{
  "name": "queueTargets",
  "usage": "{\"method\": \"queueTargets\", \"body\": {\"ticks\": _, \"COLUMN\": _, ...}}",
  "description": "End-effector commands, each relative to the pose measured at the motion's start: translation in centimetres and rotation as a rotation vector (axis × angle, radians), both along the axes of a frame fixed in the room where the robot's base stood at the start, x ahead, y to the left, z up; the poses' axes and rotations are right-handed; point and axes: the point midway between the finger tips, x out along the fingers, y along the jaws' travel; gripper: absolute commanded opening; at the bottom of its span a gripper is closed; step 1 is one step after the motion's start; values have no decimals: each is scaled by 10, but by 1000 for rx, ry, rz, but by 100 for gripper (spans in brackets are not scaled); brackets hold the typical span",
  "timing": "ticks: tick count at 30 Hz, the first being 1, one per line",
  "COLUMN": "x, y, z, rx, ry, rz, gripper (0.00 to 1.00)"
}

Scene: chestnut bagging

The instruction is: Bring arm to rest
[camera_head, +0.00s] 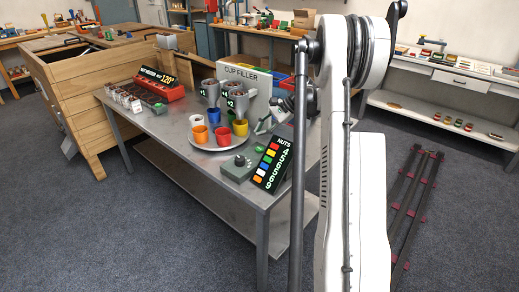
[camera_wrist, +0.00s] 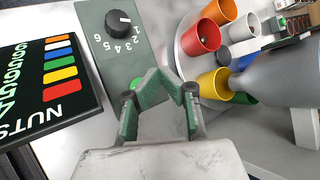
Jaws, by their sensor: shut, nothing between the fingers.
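My gripper (camera_wrist: 165,84) shows in the wrist view with its green-padded fingers brought together and nothing between them. It is over the steel table (camera_head: 172,128), close to the grey-green control box (camera_wrist: 104,58) with a black dial and a green button. The box also shows in the head view (camera_head: 236,172). The black NUTS board (camera_wrist: 22,108) is left of the fingers, and coloured cups, among them a red cup (camera_wrist: 200,38), are to the right. In the head view my white arm stands upright in the foreground, and I cannot make out the gripper clearly there.
A round tray (camera_head: 203,147) with several cups stands below grey funnels (camera_head: 235,100) at the CUP FILLER panel (camera_head: 262,78). In the wrist view a grey funnel (camera_wrist: 285,80) is close on the right. A wooden bin (camera_head: 85,95) stands at the left. The carpet in front is clear.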

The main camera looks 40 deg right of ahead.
Motion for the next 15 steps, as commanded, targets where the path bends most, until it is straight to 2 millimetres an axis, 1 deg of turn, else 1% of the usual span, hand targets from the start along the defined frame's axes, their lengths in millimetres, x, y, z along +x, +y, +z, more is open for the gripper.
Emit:
{"method": "queueTargets", "body": {"ticks": 11, "x": 0, "y": 0, "z": 0, "rx": 0, "ry": 0, "rz": 0, "gripper": 0}}
{"method": "queueTargets", "body": {"ticks": 13, "x": 0, "y": 2, "z": 2, "rx": -4, "ry": 0, "rz": 3, "gripper": 0}}
{"method": "queueTargets", "body": {"ticks": 15, "x": 1, "y": 8, "z": 6, "rx": -16, "ry": -2, "rz": 11, "gripper": 0}}
